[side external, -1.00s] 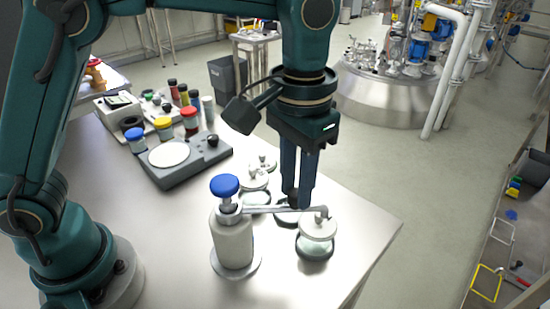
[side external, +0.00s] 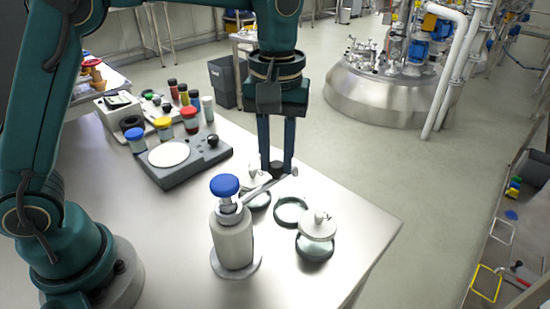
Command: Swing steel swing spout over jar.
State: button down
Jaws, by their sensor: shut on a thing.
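The steel swing spout (side external: 262,189) is a thin arm running from the top of a pale cylindrical post (side external: 234,240) with a blue knob (side external: 225,185). It points back and right, and its free tip (side external: 295,171) lies just beyond my gripper. My gripper (side external: 277,172) points down with its fingers shut on the spout. An open round glass jar or dish (side external: 290,211) stands right of the post. A jar with a white knobbed lid (side external: 318,227) stands in front of it. Another glass rim (side external: 260,202) shows under the spout, partly hidden. The spout tip appears behind the open jar.
A grey scale with a white round plate (side external: 168,154) is left of the work. Several colour-capped jars (side external: 190,121) stand behind it. The table's right edge (side external: 375,255) is near the lidded jar. The front right tabletop is clear.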

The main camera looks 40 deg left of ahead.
aim_at(275, 163)
jog(key=shift+a, duration=0.15)
dwell(0.3)
jog(key=c, duration=0.7)
grip_release()
jog(key=shift+o, duration=0.2)
jog(key=shift+r, duration=2.6)
